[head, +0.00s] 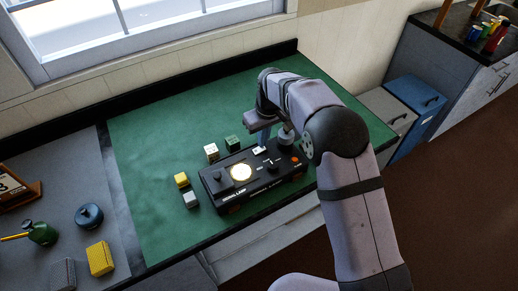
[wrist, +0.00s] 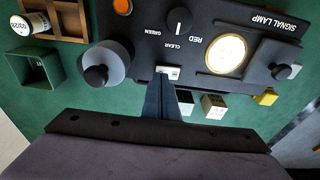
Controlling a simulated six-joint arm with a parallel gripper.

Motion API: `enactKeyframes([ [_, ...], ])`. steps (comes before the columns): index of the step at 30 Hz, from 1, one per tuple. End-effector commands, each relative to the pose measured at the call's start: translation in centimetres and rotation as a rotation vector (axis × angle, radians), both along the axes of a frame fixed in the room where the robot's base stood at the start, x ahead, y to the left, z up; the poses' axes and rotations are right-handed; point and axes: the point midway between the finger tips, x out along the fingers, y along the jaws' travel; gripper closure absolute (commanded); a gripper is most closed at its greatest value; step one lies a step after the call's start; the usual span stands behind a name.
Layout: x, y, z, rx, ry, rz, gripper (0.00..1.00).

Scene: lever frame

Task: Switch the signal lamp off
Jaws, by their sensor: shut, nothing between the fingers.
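The signal lamp (head: 228,200) is a black box on the green mat; its round lens (head: 242,173) glows pale yellow-white, also bright in the wrist view (wrist: 226,54). A small white switch (wrist: 168,72) sits on the box's edge nearest my gripper in the wrist view. A black selector knob (wrist: 179,20) stands among the labels RED, CLEAR and GREEN. A black knob on a plate (wrist: 283,71) is at one end. My gripper (wrist: 162,86) is shut and empty, its fingertips pointing down at the white switch. I cannot tell whether they touch it.
A grey round part with a black knob (wrist: 97,72) and an orange button (head: 295,159) are at the box's other end. A green open box (wrist: 33,68) and wooden tray (wrist: 70,22) lie beyond. Small cubes (head: 211,152) stand nearby. The mat's far left is clear.

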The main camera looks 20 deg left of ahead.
Motion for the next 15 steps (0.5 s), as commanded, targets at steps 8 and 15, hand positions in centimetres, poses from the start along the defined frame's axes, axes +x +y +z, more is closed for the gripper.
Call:
enactKeyframes([
  [8,-0.02,-0.01,-0.46,-0.001,0.001,0.0,1.0],
  [15,-0.02,-0.01,-0.79,-0.001,0.001,0.0,1.0],
])
